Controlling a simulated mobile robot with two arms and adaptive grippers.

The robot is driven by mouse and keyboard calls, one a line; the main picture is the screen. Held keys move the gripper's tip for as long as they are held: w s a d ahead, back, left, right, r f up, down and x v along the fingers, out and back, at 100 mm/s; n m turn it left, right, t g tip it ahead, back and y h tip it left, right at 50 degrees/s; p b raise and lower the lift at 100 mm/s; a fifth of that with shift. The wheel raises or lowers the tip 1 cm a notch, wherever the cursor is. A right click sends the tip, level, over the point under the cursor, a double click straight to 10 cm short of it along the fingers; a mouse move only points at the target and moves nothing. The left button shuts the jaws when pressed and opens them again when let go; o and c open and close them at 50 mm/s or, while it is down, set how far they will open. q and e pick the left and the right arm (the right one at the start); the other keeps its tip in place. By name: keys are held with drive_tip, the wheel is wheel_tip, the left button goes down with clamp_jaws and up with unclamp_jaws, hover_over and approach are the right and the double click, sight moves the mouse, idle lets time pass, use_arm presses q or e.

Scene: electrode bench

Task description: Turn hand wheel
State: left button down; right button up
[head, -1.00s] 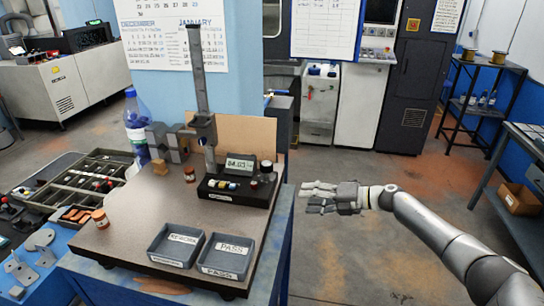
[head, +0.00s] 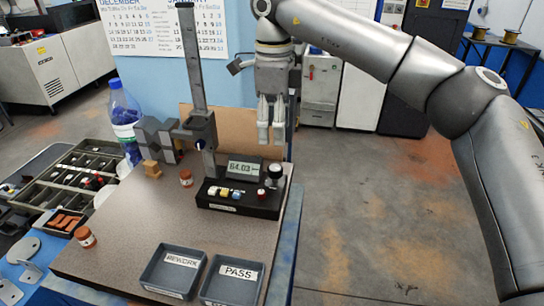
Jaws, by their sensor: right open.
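A height gauge stands on a granite plate (head: 130,225), with a tall dark column (head: 192,70) and a black base (head: 238,205). A small round pale-faced knob (head: 275,171), which looks like the hand wheel, sits at the right end of the base. My right gripper (head: 272,142) points down above and just behind this knob in the picture. Its fingers are apart with nothing between them. I cannot tell the exact height gap to the knob. My left gripper is out of view.
Rework (head: 152,287) and pass (head: 207,296) trays lie at the plate's front. A bottle (head: 124,125), grey blocks (head: 157,137) and small orange-brown pieces are to the left. Floor to the right is open.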

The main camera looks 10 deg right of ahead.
sight(275, 167)
drive_tip(key=shift+s+d+f+p, duration=0.1)
drive_tip(key=shift+s+f+p, duration=0.15)
drive_tip(key=shift+f, duration=0.35)
drive_tip(key=shift+s+d+f+p, duration=0.15)
drive_tip(key=shift+s+f, duration=0.2)
drive_tip(key=shift+f, duration=0.25)
drive_tip(key=f, duration=0.2)
drive_tip(key=f+p, duration=0.1)
drive_tip(key=shift+w+a+f, duration=0.2)
drive_tip(key=shift+w+f, duration=0.05)
drive_tip(key=f, duration=0.2)
drive_tip(key=shift+w+f+p, duration=0.2)
drive_tip(key=shift+f+p, duration=0.15)
drive_tip(key=shift+p, duration=0.05)
drive_tip(key=shift+s+f, duration=0.1)
drive_tip(key=shift+f, duration=0.7)
drive_tip(key=shift+c, duration=1.5)
drive_tip(key=c, duration=0.5)
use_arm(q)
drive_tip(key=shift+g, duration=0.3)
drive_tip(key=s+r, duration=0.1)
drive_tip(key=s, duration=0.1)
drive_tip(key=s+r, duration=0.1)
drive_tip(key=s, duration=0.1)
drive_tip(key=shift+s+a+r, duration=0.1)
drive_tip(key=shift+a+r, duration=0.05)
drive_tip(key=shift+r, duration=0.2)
use_arm(e)
drive_tip(key=shift+c, duration=1.1)
